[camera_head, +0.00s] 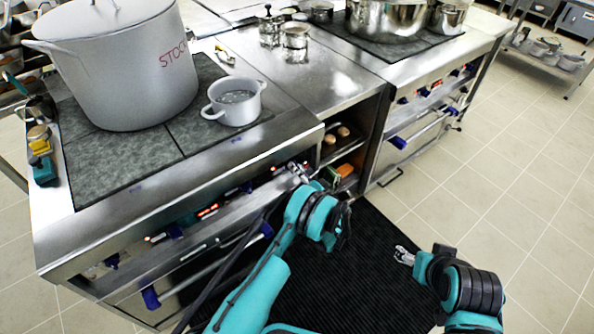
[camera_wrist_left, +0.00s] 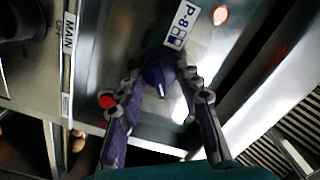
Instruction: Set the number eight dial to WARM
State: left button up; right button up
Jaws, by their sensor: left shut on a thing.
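The number eight dial (camera_wrist_left: 158,72) is a dark blue-purple knob on the steel front panel, beside a white label reading P-8 (camera_wrist_left: 179,25). A pale pointer mark on it points down in the left wrist view. My left gripper (camera_wrist_left: 152,92) is shut on this dial, one finger on each side. In the head view my left gripper (camera_head: 302,172) is at the right end of the near stove's front panel and hides the dial. The WARM marking cannot be read. My right gripper (camera_head: 403,255) hangs empty over the floor, its small fingers apart.
A red button (camera_wrist_left: 107,101) and a MAIN OFF label (camera_wrist_left: 69,48) are near the dial. A handrail (camera_head: 215,245) runs below the panel. A large stockpot (camera_head: 125,75) and a small white pot (camera_head: 235,101) stand on the stove. An open shelf (camera_head: 343,160) is to the right.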

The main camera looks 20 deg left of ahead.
pick_arm(q)
jog(key=o, duration=1.1)
jog(key=shift+o, duration=0.2)
jog(key=shift+d, duration=0.1)
jog(key=v, duration=1.2)
